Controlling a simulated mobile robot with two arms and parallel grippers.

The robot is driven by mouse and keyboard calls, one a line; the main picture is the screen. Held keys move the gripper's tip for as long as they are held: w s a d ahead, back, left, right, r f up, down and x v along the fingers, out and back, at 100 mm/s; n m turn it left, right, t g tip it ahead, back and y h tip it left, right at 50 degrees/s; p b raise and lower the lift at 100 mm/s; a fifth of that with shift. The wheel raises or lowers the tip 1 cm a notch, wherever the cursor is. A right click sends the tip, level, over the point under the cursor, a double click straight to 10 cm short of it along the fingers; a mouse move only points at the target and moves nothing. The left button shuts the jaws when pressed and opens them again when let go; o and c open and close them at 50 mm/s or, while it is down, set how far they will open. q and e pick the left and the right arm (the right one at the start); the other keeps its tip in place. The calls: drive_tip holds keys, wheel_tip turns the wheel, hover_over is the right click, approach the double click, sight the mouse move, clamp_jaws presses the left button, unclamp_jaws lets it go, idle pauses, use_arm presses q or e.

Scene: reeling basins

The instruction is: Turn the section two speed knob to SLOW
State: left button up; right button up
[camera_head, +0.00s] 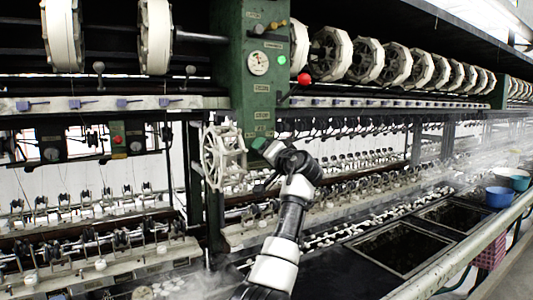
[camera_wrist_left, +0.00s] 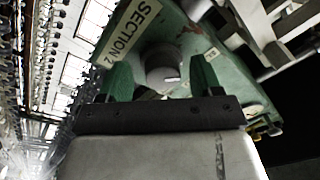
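In the left wrist view, a round grey knob (camera_wrist_left: 163,70) with a short white mark sits on a green panel (camera_wrist_left: 225,75). A plate reading SECTION 2 (camera_wrist_left: 127,30) is beside it, and small labels at the knob are too small to read surely. My left gripper (camera_wrist_left: 163,78) is open, with one green finger on each side of the knob and a visible gap at each side. In the head view, my left gripper (camera_head: 265,148) is at the lower part of the green machine column (camera_head: 262,85); the knob is hidden there.
A pale spoked reel (camera_head: 222,157) stands just left of my gripper. A red ball-ended lever (camera_head: 304,79) and a gauge (camera_head: 258,63) are above it. Dark basins (camera_head: 400,248) with steam and blue tubs (camera_head: 500,197) are to the right.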

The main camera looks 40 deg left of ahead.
use_arm(q)
drive_tip(key=shift+r, duration=0.1)
drive_tip(key=b+v, duration=0.3)
drive_tip(key=v, duration=0.8)
drive_tip(key=shift+a, duration=0.1)
